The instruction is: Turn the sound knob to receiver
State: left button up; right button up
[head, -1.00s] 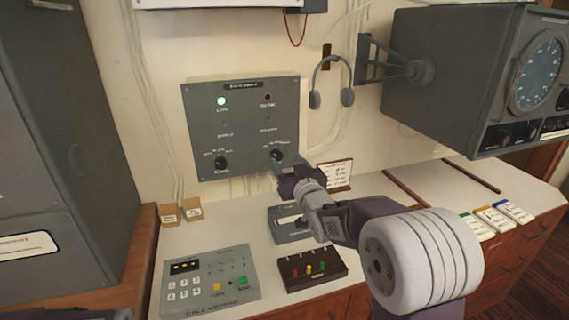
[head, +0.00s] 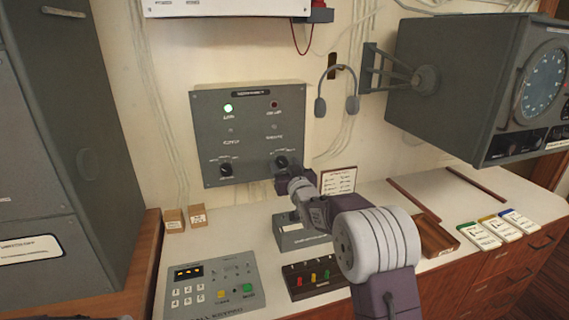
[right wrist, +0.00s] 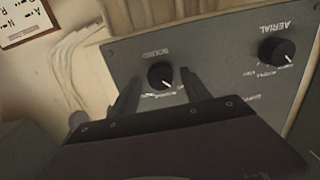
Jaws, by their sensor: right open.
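The grey wall panel (head: 249,136) carries two black knobs in its lower part. The sound knob (head: 281,161) is the right one in the head view; in the right wrist view it is the knob (right wrist: 160,75) labelled SOUND, seen upside down, with a white pointer mark. My right gripper (right wrist: 157,88) is open, with one finger on each side of the sound knob in that view. I cannot tell whether the fingers touch it. In the head view the right gripper (head: 281,176) is just below the knob. My left gripper is not in view.
The aerial knob (head: 226,170) is left of the sound knob; it also shows in the right wrist view (right wrist: 277,51). A keypad (head: 212,288), a switch box (head: 314,277) and a framed card (head: 338,181) are nearby. A headset (head: 337,92) hangs at right.

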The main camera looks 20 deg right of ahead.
jog(key=shift+a, duration=0.1)
grip_shut()
jog(key=m+b, duration=0.1)
jog(key=m, duration=0.2)
jog(key=shift+m, duration=0.4)
jog(key=shift+m+b, duration=0.35)
jog(key=shift+m, duration=2.15)
